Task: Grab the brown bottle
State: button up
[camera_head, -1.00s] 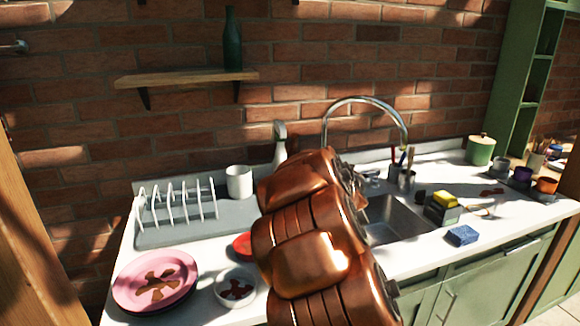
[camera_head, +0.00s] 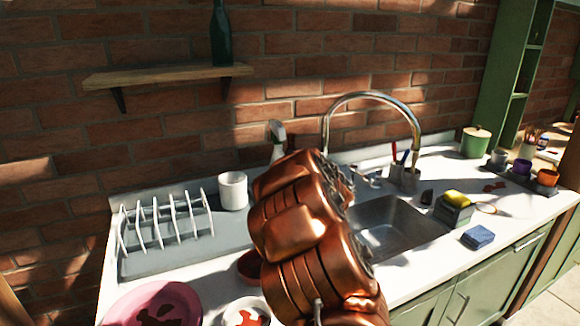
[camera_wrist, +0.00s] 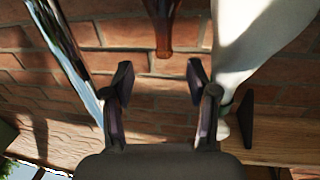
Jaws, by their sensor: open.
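In the wrist view, which looks upside down, a brown bottle (camera_wrist: 163,22) shows at the top middle with its narrow neck pointing down the picture. My gripper (camera_wrist: 160,82) is open, with nothing between its fingers. The neck lines up with the gap between the fingertips, and seems to lie a little beyond them. In the head view the brown bottle cannot be seen; my copper-coloured arm covers part of the counter, and my gripper is hidden there too.
A white spray bottle (camera_head: 277,143) stands close beside the brown bottle; its white body (camera_wrist: 255,40) fills the wrist view's upper right. The chrome tap (camera_head: 372,97) is on the other side. A wooden shelf (camera_head: 165,74) with a green bottle (camera_head: 220,35) is above. A white mug (camera_head: 233,190) stands left.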

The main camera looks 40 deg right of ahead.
aim_at(292, 144)
jog(key=x, duration=0.3)
jog(key=p+x, duration=0.1)
jog(key=shift+w+a, duration=0.15)
jog(key=shift+w, duration=0.3)
jog(key=shift+w+d, duration=0.3)
jog(key=shift+w, duration=0.1)
jog(key=shift+r+p+x, duration=0.1)
jog(key=shift+p+x, duration=0.15)
jog(key=shift+x, duration=0.35)
jog(key=shift+r+p+x, duration=0.15)
jog(key=shift+p+x, duration=0.05)
jog(key=shift+x, duration=1.75)
jog(key=shift+f, duration=0.15)
grip_shut()
